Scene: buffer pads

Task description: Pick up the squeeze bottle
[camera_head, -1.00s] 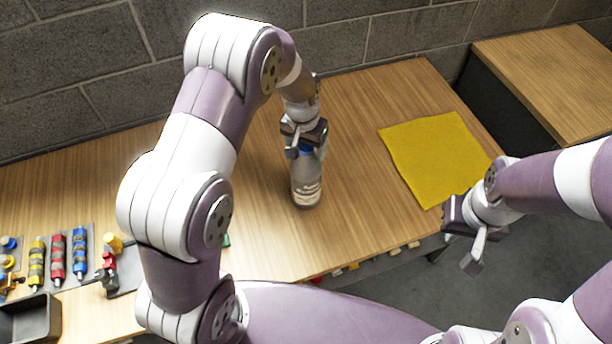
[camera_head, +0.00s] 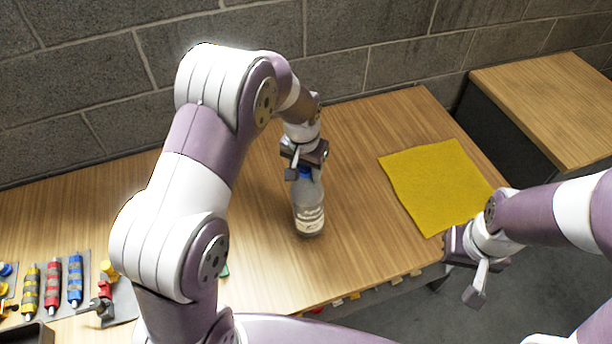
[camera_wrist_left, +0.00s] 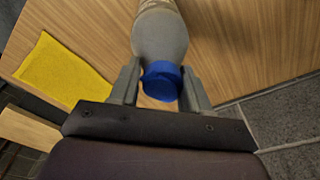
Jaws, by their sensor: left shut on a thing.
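The squeeze bottle (camera_head: 308,208) is translucent grey with a blue cap and a pale label. It is upright over the wooden table in the head view; I cannot tell whether its base touches the table. My left gripper (camera_head: 305,172) comes from above and is shut on the bottle's top near the cap. In the left wrist view the blue cap (camera_wrist_left: 162,80) lies between the two fingers (camera_wrist_left: 160,88), with the bottle body (camera_wrist_left: 160,35) beyond. My right gripper (camera_head: 478,268) hangs at the right, off the table's front edge, away from the bottle; its finger opening is unclear.
A yellow cloth (camera_head: 436,186) lies flat on the wooden table (camera_head: 262,262), right of the bottle. Red, blue and yellow tools (camera_head: 53,284) sit at the left front. A brick wall (camera_head: 90,90) stands behind. A second wooden surface (camera_head: 550,105) is at the right back.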

